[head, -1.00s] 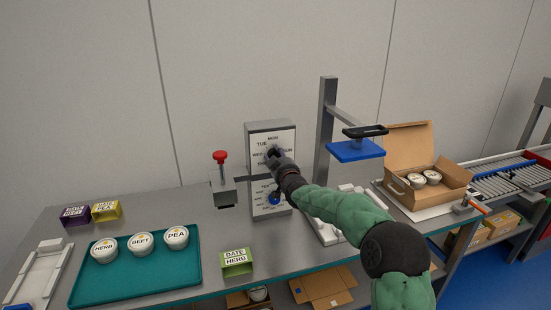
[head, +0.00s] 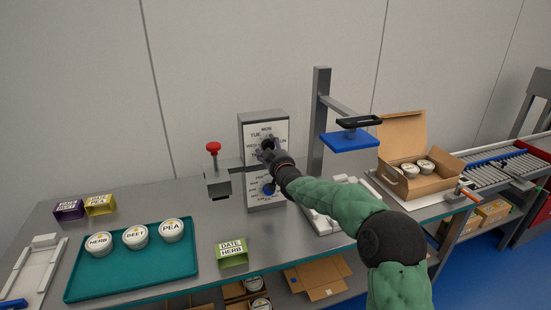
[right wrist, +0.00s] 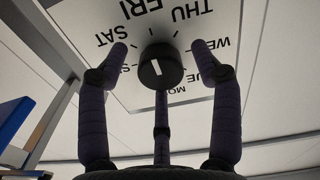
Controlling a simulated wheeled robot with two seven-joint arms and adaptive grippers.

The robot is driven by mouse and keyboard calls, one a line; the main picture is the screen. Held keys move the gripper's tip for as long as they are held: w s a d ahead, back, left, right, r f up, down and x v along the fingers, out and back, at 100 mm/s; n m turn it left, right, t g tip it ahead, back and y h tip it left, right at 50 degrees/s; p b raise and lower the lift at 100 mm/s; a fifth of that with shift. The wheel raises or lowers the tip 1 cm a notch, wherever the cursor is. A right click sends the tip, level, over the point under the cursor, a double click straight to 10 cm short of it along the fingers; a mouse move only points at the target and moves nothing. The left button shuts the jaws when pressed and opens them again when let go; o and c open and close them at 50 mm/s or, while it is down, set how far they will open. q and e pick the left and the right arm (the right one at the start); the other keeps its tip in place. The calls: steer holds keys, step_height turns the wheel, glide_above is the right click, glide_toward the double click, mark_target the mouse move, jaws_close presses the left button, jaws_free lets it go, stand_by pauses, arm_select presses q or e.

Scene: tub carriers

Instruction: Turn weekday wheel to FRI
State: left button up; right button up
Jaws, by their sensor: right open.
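The grey dial box (head: 246,130) stands at the back of the bench, with a white face carrying the weekday labels around its upper wheel. My right gripper (head: 267,148) is in front of that wheel and hides most of it in the head view. In the right wrist view, the weekday wheel's dark round knob (right wrist: 160,66) has a white pointer line. My open right gripper (right wrist: 159,47) has one finger on each side of the knob, with gaps showing. THU, FRI and SAT read upside down beyond the knob; which label the pointer marks is unclear. My left gripper is out of view.
A lower dial with a blue knob (head: 269,189) sits beneath my right gripper. A red-knobbed stamp (head: 213,148) stands just left of the box. A post with a blue plate (head: 350,141) stands right. A teal tray (head: 110,287) holds lidded tubs.

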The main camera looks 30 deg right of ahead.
steer(key=v, duration=1.1)
steer(key=shift+s+a, duration=0.1)
